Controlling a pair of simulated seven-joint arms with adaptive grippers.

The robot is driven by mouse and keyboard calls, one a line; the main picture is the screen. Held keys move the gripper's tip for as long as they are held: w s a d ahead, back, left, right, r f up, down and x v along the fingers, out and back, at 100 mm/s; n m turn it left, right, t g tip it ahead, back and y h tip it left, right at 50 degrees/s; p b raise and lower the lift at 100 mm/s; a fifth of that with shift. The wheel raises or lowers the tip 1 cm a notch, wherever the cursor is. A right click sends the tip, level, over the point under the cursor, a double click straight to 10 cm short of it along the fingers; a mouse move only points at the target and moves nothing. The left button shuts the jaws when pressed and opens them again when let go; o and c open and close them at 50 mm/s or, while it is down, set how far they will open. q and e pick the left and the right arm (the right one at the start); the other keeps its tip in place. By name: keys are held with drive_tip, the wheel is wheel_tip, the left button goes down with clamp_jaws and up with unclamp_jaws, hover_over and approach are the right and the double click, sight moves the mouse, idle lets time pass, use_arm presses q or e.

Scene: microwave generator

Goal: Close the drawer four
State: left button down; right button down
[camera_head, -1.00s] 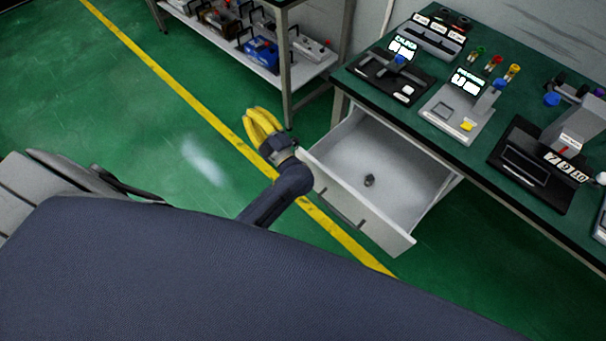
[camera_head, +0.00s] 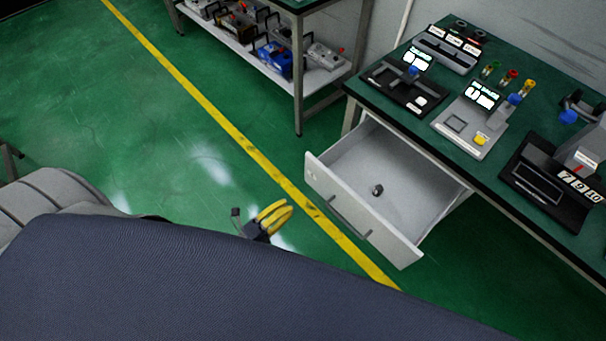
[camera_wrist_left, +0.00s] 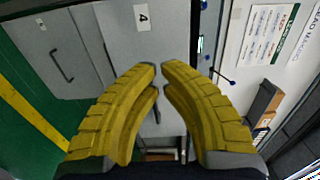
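A white drawer (camera_head: 330,183) stands pulled out under the green-topped bench in the head view, with a dark bar handle on its front. No number is readable on it there. In the left wrist view a pale panel (camera_wrist_left: 115,40) carries a label "4" (camera_wrist_left: 142,17); I cannot tell whether it is the open drawer. My left gripper (camera_head: 285,212), with yellow fingers, is low in front of the drawer and apart from it. Its fingertips (camera_wrist_left: 160,68) nearly meet with nothing between them, so it is shut and empty. My right gripper is not in view.
A small dark object (camera_head: 377,190) lies inside the drawer. The green bench (camera_head: 415,130) above carries several devices. A shelf unit (camera_head: 300,88) with equipment stands at the back left. The green floor left of the drawer is clear, with a yellow line (camera_head: 235,135) across it.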

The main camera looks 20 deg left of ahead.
sight(321, 179)
use_arm(q)
drive_tip(key=x, duration=1.3)
drive_tip(key=shift+w+d, duration=0.1)
drive_tip(key=shift+w, duration=0.2)
drive_tip(key=shift+w, duration=0.15)
